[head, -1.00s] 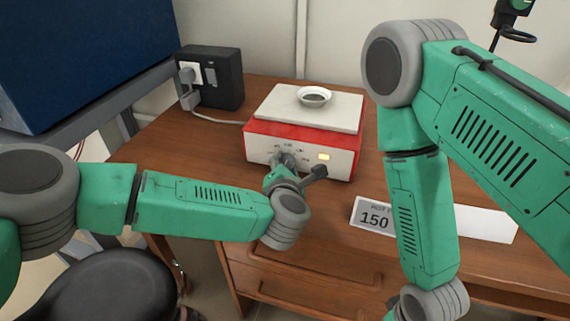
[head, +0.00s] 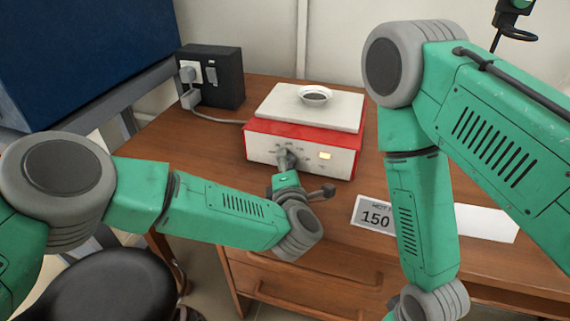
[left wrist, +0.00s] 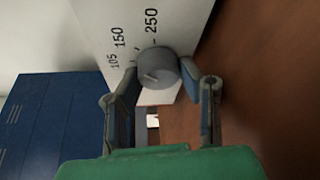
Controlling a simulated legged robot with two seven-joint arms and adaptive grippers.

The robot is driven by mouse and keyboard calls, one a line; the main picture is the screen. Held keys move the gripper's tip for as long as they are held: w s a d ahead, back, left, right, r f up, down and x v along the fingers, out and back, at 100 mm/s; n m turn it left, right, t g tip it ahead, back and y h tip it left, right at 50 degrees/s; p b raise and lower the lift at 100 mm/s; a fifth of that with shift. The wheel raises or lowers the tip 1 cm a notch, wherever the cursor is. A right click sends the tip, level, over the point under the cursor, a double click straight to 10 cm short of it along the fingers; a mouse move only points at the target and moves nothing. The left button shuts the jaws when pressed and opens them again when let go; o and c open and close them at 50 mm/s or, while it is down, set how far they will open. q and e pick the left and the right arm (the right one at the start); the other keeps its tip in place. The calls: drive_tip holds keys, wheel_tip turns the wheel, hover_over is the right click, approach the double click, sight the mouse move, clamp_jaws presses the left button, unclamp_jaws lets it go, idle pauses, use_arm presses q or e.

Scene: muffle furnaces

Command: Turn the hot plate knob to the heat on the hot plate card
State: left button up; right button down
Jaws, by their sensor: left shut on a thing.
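The hot plate (head: 262,130) is a red and white box with a white top, standing on the wooden desk. Its grey round knob (left wrist: 157,68) is on the front panel, with 105, 150 and 250 printed around it in the left wrist view. My left gripper (head: 287,160) is at the front panel and shut on the knob, one finger on each side. Where the knob's mark points is not clear. The hot plate card (head: 374,217) reads 150; my right arm hides part of it. My right gripper is out of view.
A small white dish (head: 315,95) sits on the hot plate's top. A lit yellow indicator (head: 325,156) is right of the knob. A black socket box (head: 213,78) stands behind left, with a cable to the hot plate. A dark stool (head: 110,285) is at lower left.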

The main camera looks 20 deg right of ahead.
use_arm(q)
drive_tip(key=shift+s+d+f, duration=0.15)
drive_tip(key=shift+s+f, duration=0.1)
drive_tip(key=shift+s, duration=0.05)
drive_tip(key=o, duration=0.9)
drive_tip(key=shift+c, duration=0.2)
drive_tip(key=shift+s, duration=0.15)
drive_tip(key=v, duration=1.1)
drive_tip(key=shift+s+r, duration=0.15)
drive_tip(key=shift+s, duration=0.05)
